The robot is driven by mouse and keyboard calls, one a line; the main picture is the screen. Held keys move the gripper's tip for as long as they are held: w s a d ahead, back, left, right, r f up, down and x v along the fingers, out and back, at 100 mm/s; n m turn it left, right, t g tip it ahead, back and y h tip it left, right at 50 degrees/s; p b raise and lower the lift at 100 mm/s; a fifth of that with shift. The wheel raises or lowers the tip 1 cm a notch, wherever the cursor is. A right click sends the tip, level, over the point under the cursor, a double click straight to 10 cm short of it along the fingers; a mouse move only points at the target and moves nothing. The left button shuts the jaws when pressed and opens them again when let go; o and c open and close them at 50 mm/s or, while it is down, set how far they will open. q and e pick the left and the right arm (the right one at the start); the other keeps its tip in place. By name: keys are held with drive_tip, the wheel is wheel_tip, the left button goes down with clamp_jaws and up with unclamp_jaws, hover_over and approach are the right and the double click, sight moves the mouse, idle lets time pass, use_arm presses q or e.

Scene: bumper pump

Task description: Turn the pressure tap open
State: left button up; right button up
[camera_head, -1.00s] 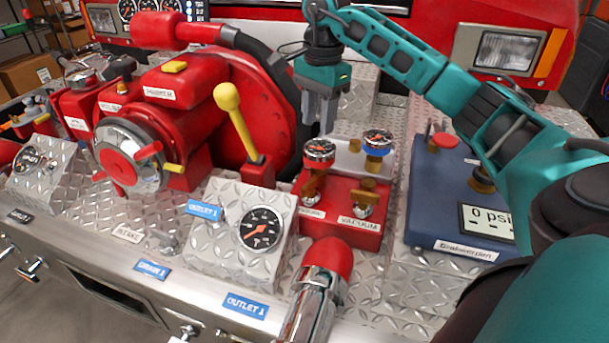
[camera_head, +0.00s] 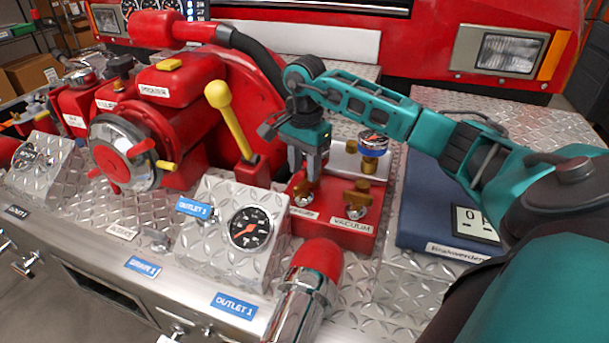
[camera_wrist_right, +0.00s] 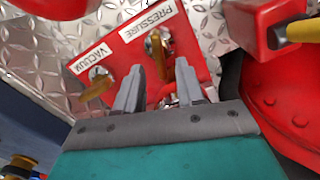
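The red box (camera_head: 340,238) carries two brass-handled taps, labelled PRESSURE and VACUUM. The vacuum tap (camera_head: 357,196) shows clearly in the head view and also in the right wrist view (camera_wrist_right: 97,86). My right gripper (camera_head: 304,176) is low over the pressure side, hiding most of that tap in the head view. In the right wrist view, the pressure tap (camera_wrist_right: 157,45) lies between and beyond the spread fingers (camera_wrist_right: 160,70). Its brass handle is close to one finger; I cannot tell whether they touch. My left gripper is not in view.
A yellow-knobbed lever (camera_head: 228,118) rises left of my right gripper. A gauge panel (camera_head: 250,228), a red-capped chrome pipe (camera_head: 318,264) and a dark blue box (camera_head: 428,215) surround the red box.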

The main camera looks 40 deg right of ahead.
sight(303, 187)
drive_tip(key=shift+f, duration=1.35)
drive_tip(key=shift+c, duration=0.3)
clamp_jaws()
